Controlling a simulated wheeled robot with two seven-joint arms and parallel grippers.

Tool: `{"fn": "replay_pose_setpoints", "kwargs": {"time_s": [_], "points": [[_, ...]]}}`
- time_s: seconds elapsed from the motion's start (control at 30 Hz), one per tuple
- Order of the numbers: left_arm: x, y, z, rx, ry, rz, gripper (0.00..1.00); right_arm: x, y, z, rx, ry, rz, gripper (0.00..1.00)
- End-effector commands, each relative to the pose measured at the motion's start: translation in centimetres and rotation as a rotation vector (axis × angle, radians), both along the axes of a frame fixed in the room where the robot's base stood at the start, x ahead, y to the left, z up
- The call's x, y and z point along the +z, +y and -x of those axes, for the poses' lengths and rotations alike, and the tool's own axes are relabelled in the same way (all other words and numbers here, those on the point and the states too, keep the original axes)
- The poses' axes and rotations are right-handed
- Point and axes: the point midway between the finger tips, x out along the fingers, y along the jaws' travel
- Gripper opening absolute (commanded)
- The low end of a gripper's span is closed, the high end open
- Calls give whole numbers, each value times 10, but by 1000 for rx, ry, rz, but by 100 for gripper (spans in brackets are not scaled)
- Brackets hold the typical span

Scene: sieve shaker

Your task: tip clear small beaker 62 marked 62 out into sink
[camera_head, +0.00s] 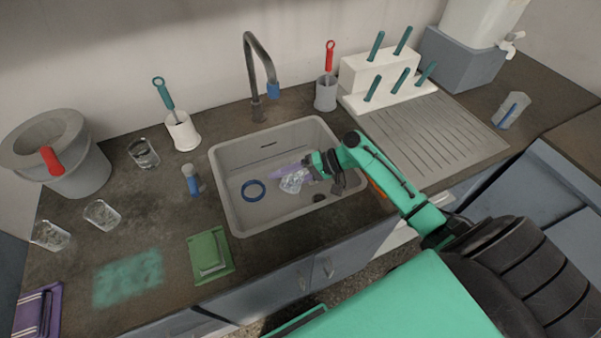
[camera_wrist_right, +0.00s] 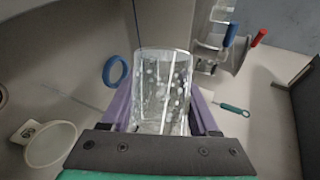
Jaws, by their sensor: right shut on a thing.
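A clear small beaker (camera_head: 293,184) is held over the sink (camera_head: 228,185), inside its outline, and looks tipped over to the left. In the right wrist view the beaker (camera_wrist_right: 162,90) sits between the two purple fingers, with pale spots like drops on its wall. No marking on it can be read, and I cannot tell if liquid is inside. My right gripper (camera_head: 291,171) is shut on the beaker. My left gripper is not in view.
A blue ring (camera_head: 253,190) lies in the sink. The tap (camera_head: 262,72) rises behind it. A ribbed drainboard (camera_head: 430,135) is at the right.

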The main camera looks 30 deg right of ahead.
Motion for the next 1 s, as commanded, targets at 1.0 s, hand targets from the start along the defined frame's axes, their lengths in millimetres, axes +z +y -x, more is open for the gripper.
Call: {"fn": "replay_pose_setpoints", "kwargs": {"time_s": [1.0], "points": [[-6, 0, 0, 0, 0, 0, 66, 5, -4, -4, -1, 74, -84, 0]]}}
